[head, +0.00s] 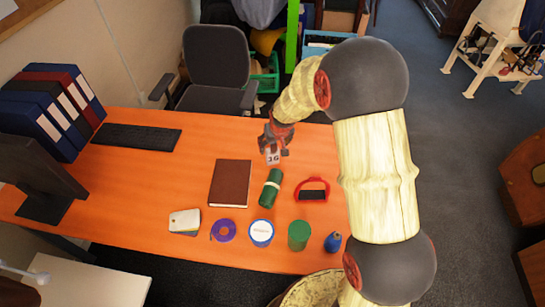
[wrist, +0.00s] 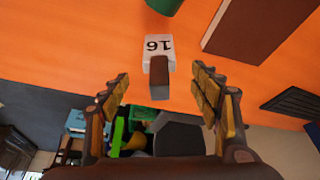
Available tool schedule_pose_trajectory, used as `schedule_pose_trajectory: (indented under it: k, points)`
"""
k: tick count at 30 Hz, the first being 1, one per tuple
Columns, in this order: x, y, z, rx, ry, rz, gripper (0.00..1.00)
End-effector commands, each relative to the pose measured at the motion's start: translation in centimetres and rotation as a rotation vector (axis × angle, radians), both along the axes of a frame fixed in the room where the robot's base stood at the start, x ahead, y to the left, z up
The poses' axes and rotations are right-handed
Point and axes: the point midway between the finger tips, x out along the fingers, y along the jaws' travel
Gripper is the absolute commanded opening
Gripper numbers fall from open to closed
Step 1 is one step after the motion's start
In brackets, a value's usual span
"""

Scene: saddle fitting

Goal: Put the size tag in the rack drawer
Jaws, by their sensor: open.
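The size tag (head: 272,157), a small white plate with dark characters, is on the orange desk at its far side, just beyond the green roll. In the wrist view the tag (wrist: 158,46) shows dark digits, with a brown block (wrist: 159,77) against its near edge. My gripper (head: 277,140) is at the tag in the head view. In the wrist view its two fingers (wrist: 161,76) are spread on either side of the block, with gaps to both. Whether they are at its height I cannot tell. I cannot make out a rack drawer in either view.
Binders (head: 55,110) stand left. A chair (head: 215,70) is behind.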

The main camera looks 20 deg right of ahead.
Motion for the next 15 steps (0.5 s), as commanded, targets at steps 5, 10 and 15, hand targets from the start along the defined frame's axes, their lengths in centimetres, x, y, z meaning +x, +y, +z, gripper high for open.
schedule_pose_trajectory:
  k: [5,10,15]
  points:
    - [0.7,0.0,-1.9,0.0,0.002,0.0,0.63]
    - [1.1,0.0,-3.0,0.0,0.002,0.0,0.63]
    - [2.1,-0.1,-5.3,0.0,0.002,0.0,0.63]
